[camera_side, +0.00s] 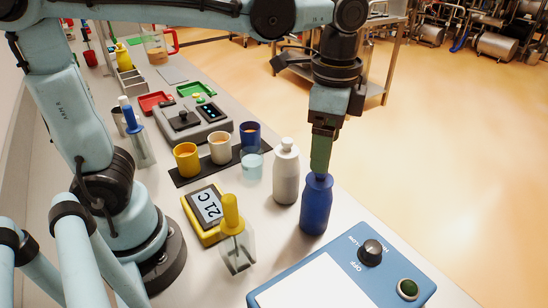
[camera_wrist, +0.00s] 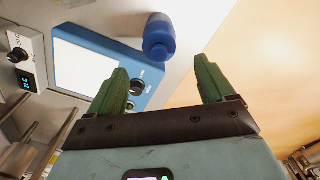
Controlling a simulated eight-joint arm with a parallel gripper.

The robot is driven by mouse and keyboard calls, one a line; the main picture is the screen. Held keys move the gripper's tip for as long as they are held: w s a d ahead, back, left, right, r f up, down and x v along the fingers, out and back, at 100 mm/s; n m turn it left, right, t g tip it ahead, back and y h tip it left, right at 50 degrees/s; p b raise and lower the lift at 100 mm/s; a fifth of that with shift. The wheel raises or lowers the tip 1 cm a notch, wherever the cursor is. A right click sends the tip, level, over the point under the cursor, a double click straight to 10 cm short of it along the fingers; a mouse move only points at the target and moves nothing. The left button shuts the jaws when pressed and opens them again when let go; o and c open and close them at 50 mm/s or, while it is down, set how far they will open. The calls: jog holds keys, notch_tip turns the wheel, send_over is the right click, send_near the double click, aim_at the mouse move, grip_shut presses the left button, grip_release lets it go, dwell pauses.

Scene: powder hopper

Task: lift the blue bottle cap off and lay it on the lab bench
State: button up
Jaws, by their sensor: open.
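The blue bottle (camera_side: 315,212) stands upright on the lab bench near its right edge. Its blue cap (camera_wrist: 159,50) is on top of the bottle in the wrist view; in the side view my finger partly hides the bottle's top. My gripper (camera_side: 320,172) points down at the bottle's top, with its green fingertips at about cap height in that picture. In the wrist view my gripper (camera_wrist: 163,72) is open and empty, and the cap lies beyond the gap between the fingertips. I cannot tell whether a finger touches it.
A grey-white bottle (camera_side: 286,172) stands close to the left of the blue one. A blue hotplate-like device (camera_side: 340,262) with knobs lies in front.

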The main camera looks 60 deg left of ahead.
aim_at(320, 177)
jog(key=shift+s+f, duration=0.1)
jog(key=shift+f, duration=2.95)
jog(key=c, duration=1.1)
